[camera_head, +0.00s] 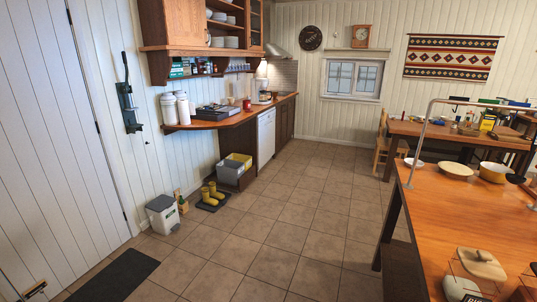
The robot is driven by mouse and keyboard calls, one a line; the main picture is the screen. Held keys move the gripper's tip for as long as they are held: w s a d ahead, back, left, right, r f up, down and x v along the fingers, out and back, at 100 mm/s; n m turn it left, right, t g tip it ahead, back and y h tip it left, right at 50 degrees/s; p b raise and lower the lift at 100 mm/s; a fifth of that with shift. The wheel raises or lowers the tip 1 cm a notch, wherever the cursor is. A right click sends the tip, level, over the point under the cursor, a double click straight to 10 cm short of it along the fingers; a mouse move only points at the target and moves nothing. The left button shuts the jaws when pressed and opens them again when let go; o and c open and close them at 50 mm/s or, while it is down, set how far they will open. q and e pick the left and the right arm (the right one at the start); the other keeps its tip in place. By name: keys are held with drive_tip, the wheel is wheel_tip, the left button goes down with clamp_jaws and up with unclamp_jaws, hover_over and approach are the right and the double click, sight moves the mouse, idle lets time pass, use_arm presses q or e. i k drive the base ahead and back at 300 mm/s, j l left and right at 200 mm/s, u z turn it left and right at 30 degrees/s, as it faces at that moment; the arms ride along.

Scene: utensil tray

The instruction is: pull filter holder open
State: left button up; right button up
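A small pale appliance (264,97), which looks like a coffee maker, stands far off on the wooden counter (228,121) along the left wall. It is too small for me to make out a filter holder or tell whether one is open or shut. Neither of my grippers shows in the head view.
A red cup (246,104) and a stovetop (217,110) are on the counter. Yellow boots (211,194), a grey bin (162,214) and crates (233,168) stand on the floor at left. A wooden table (460,219) fills the right. The tiled floor between (290,215) is clear.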

sight(261, 85)
drive_tip(key=i+j+z, duration=0.1)
drive_tip(key=i, duration=0.35)
drive_tip(key=i+j+z, duration=0.1)
drive_tip(key=i+j, duration=0.15)
drive_tip(key=i, duration=0.2)
drive_tip(key=i+j+z, duration=0.1)
drive_tip(key=i, duration=0.3)
drive_tip(key=i+l+z, duration=0.15)
drive_tip(key=i, duration=1.2)
drive_tip(key=i+j+z, duration=0.15)
drive_tip(key=i, duration=1.15)
drive_tip(key=i+l, duration=0.1)
drive_tip(key=i, duration=3.2)
drive_tip(key=i+u, duration=0.3)
drive_tip(key=i, duration=0.15)
drive_tip(key=i+u, duration=0.35)
drive_tip(key=i, duration=0.15)
drive_tip(key=i+l+u, duration=0.3)
drive_tip(key=i, duration=0.15)
drive_tip(key=i+l+u, duration=0.2)
drive_tip(key=i+u, duration=0.15)
drive_tip(key=i+l, duration=0.05)
drive_tip(key=i, duration=0.05)
